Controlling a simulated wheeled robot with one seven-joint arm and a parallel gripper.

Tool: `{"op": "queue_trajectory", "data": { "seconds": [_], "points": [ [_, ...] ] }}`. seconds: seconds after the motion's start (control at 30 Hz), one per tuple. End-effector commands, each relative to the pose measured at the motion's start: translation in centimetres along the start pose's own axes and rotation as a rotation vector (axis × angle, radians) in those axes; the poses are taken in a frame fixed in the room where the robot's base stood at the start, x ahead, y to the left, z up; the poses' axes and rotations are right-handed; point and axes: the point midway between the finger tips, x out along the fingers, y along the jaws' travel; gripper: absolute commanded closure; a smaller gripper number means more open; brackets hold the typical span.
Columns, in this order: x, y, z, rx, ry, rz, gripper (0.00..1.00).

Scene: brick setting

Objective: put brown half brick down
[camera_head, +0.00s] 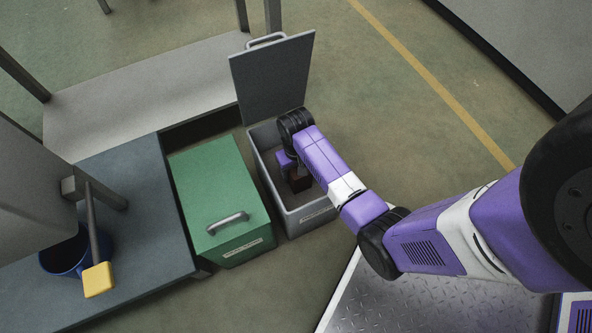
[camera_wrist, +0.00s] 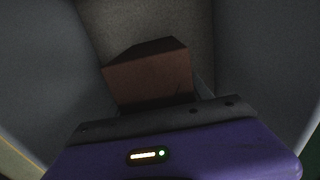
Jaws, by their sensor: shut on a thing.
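The brown half brick (camera_head: 301,182) is inside the open grey bin (camera_head: 315,219), below the rim. My gripper (camera_head: 294,174) reaches down into the bin and is shut on the brick. In the wrist view the brick (camera_wrist: 150,80) stands out beyond the dark edge of my gripper (camera_wrist: 155,108), with the bin's grey walls around it. The fingertips are mostly hidden, and I cannot tell whether the brick touches the bin floor.
The bin's grey lid (camera_head: 273,78) stands raised at its back. A green bin (camera_head: 215,190) with a closed lid stands close on the left. Open floor lies right.

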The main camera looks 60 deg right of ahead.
Motion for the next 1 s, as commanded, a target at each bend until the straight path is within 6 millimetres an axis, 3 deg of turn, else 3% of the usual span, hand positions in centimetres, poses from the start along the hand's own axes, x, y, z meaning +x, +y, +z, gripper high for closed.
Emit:
{"op": "queue_trajectory", "data": {
  "seconds": [0.07,0.1,0.2,0.57,0.73,1.0],
  "points": [
    [0.1,0.0,-0.1,0.000,0.001,0.000,1.00],
    [0.2,0.0,0.0,0.000,-0.001,0.000,0.38],
    [0.2,0.0,0.0,0.000,-0.001,0.000,0.20],
    [-0.1,0.0,0.0,0.000,0.000,0.000,0.20],
    [-2.5,0.0,0.0,0.000,0.001,0.000,0.20],
    [-8.1,-0.1,-0.1,-0.001,0.002,0.000,0.20]
  ]
}}
